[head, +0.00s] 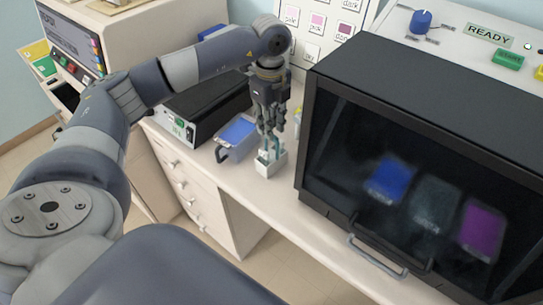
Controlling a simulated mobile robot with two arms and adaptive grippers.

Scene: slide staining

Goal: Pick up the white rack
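A small white rack (270,167) stands on the white counter, between the black-topped device and the large dark-fronted cabinet. Something teal shows in its top. My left gripper (270,146) points straight down onto the rack, its fingertips at the rack's top. The fingers hide part of the rack. I cannot tell whether they are closed on it or only around its upper part. My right gripper is not in view.
A large black cabinet (440,95) with a dark window and front handle stands close on the right. A blue-topped tray (236,133) and a black-topped device (205,105) stand to the left. A color chart (318,22) is behind. The counter's front edge is near the rack.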

